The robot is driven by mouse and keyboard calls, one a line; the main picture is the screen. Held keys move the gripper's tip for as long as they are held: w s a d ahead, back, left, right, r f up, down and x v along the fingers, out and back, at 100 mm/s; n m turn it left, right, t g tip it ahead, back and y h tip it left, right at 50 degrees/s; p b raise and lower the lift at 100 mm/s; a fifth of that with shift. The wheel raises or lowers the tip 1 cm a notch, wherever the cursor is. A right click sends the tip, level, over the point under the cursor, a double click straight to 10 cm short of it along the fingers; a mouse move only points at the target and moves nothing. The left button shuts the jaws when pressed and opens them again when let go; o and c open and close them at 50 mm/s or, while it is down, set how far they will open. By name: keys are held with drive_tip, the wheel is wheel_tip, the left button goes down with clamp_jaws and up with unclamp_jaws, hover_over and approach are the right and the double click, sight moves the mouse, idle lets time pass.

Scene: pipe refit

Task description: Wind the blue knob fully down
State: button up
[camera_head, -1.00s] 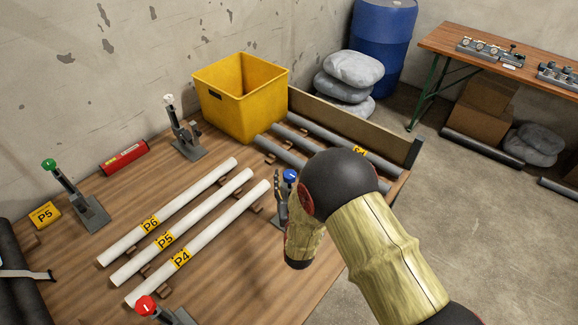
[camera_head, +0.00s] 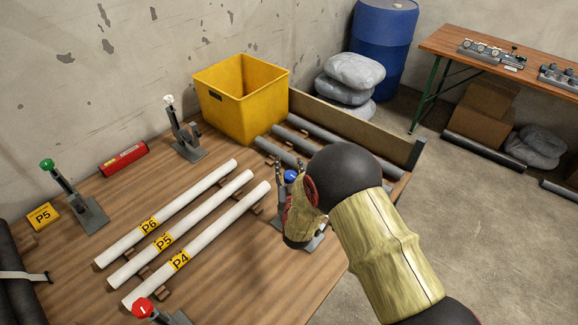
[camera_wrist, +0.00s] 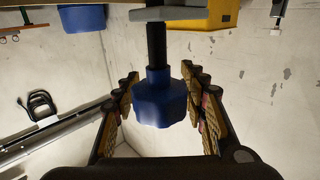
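The blue knob (camera_head: 291,176) tops a grey clamp (camera_head: 312,241) near the right edge of the wooden table. In the wrist view the blue knob (camera_wrist: 160,98) hangs on a dark threaded stem (camera_wrist: 156,45), with the picture seen upside down. My gripper (camera_head: 291,170) is at the knob in the head view, partly covered by my own arm.
White pipes (camera_head: 215,225) lie left of my gripper. Clamps with a red knob (camera_head: 142,308), green knob (camera_head: 47,165) and white knob (camera_head: 169,100) stand around them. A yellow bin (camera_head: 243,92) and grey pipes (camera_head: 330,140) are behind.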

drive_tip(key=c, duration=0.9)
drive_tip(key=shift+c, duration=0.3)
drive_tip(key=shift+n+y, duration=0.3)
drive_tip(key=shift+y, duration=0.2)
